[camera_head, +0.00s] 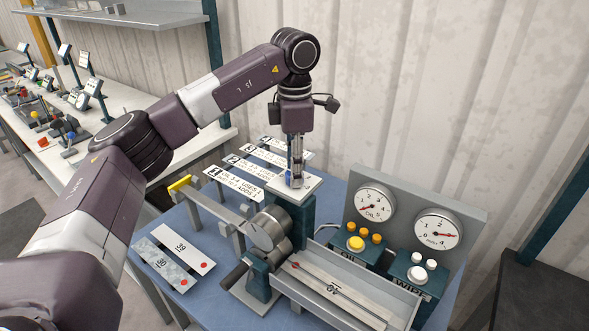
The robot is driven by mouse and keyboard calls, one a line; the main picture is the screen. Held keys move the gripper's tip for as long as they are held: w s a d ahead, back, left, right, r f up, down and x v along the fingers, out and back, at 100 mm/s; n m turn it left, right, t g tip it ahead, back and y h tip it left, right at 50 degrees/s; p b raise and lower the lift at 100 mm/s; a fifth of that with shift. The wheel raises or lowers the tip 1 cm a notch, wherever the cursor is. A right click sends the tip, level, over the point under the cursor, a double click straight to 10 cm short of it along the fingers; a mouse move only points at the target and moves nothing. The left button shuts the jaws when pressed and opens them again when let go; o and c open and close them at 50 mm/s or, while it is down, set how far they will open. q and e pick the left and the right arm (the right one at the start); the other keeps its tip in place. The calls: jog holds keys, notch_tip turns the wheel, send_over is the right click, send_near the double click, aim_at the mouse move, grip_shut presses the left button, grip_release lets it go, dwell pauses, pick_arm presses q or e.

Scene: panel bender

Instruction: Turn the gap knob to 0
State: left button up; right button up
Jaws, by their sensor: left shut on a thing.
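My left gripper (294,181) points straight down over the pale top plate (310,187) of a dark teal post (291,212). It is shut on a small knob there, which I take to be the gap knob; the fingers hide most of it, and a bit of blue shows beside the fingertips. I cannot read the knob's setting or any scale marks on the plate. My right gripper is not in view.
Numbered white cards (233,187) lie behind the post. A metal roller (267,230) and a long tray (345,294) are in front. Two dials, the left one (375,203) and right one (438,231), and yellow (356,243) and white (417,273) buttons stand to the right.

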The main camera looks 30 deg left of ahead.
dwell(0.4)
pick_arm(q)
jog(key=o, duration=1.2)
jog(key=shift+c, duration=0.2)
notch_tip(320, 180, up, 12)
